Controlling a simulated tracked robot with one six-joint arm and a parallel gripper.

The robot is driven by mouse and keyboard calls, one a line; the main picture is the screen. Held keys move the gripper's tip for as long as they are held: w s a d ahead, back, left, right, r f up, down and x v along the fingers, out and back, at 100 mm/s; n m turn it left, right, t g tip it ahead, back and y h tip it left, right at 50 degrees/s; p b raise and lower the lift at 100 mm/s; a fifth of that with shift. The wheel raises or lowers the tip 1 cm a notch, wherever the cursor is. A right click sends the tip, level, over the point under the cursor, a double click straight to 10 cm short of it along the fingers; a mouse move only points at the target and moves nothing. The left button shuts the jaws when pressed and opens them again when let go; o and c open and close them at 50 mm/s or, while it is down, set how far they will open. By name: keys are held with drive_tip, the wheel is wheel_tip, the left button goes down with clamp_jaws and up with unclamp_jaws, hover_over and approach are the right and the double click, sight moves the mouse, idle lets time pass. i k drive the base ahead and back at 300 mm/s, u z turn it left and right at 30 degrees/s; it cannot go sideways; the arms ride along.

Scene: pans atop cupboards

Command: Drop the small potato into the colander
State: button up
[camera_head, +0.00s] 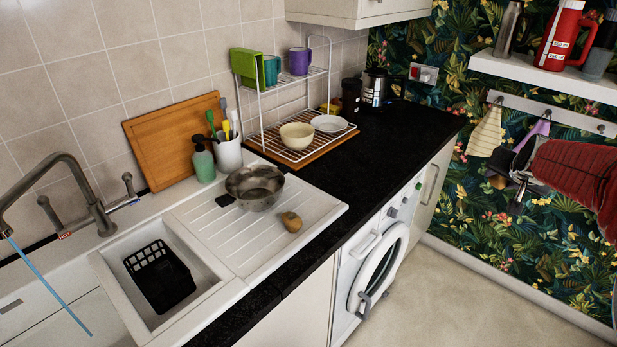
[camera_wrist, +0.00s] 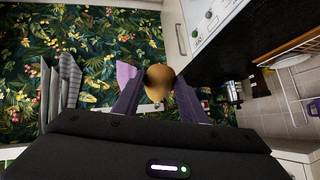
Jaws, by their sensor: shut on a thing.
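My gripper (camera_head: 512,178) is in the air at the right, in front of the patterned wall. It is shut on a small brown potato (camera_head: 497,181). In the wrist view the potato (camera_wrist: 159,78) sits between the two grey fingers (camera_wrist: 160,95). A round steel bowl with a dark handle, which looks like the colander (camera_head: 262,190), stands on the white draining board, far to the left of my gripper. Its inside looks empty. Another potato (camera_head: 291,222) lies on the board in front of it.
A black slotted basket (camera_head: 157,281) sits in the sink. A white wire rack (camera_head: 300,140) with bowls and mugs stands behind the colander. A utensil pot (camera_head: 228,153) and green bottle (camera_head: 203,162) stand beside it. The black worktop (camera_head: 400,140) has clear room.

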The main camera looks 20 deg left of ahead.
sight(264, 193)
drive_tip(key=i, duration=0.55)
drive_tip(key=z, duration=1.65)
drive_tip(key=i, duration=0.15)
drive_tip(key=u, duration=3.65)
drive_tip(key=i, duration=0.2)
drive_tip(key=u, duration=1.95)
